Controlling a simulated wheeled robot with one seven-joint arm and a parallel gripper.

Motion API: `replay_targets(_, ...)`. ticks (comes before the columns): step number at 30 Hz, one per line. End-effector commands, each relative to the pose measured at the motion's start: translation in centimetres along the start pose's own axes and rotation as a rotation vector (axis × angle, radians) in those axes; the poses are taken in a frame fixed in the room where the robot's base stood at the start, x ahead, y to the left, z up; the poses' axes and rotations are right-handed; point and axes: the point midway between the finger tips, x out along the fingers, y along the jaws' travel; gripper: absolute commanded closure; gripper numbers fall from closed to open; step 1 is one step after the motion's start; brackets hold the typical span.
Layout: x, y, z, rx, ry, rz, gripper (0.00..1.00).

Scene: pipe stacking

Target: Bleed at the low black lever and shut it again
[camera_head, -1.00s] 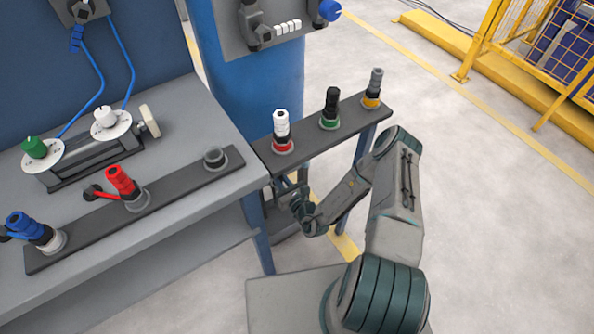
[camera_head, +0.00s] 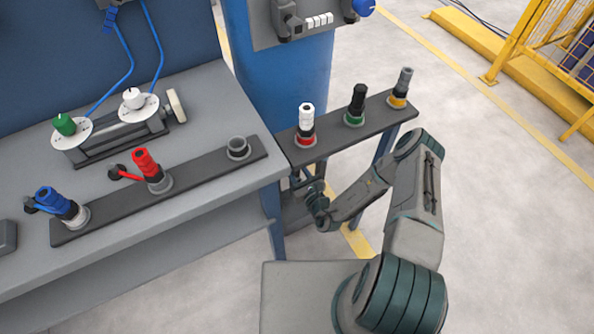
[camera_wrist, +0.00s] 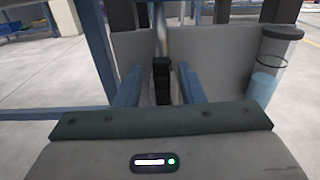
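In the wrist view, the low black lever (camera_wrist: 162,82) stands upright at the middle, in front of a pale vertical pipe (camera_wrist: 161,30). My gripper (camera_wrist: 160,68) has one blue finger on each side of it. Gaps show between the lever and both fingers, so the gripper is open around it. In the head view, my arm reaches down below the dark rack, and the gripper's fingers and the lever are hidden there.
A clear cylinder with blue liquid (camera_wrist: 264,88) stands close to the right of my gripper. Blue legs and a bar are at left. Above my arm, the dark rack (camera_head: 330,139) holds white, black and grey-topped pieces. The grey bench (camera_head: 205,205) is at left; open floor lies right.

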Motion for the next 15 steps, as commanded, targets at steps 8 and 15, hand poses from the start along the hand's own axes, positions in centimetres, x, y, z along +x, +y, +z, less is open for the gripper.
replay_targets(8, -0.8, -0.1, 0.0, 0.001, 0.001, -0.001, 0.65)
replay_targets(15, -5.6, -0.1, 0.1, 0.003, 0.003, -0.003, 0.65)
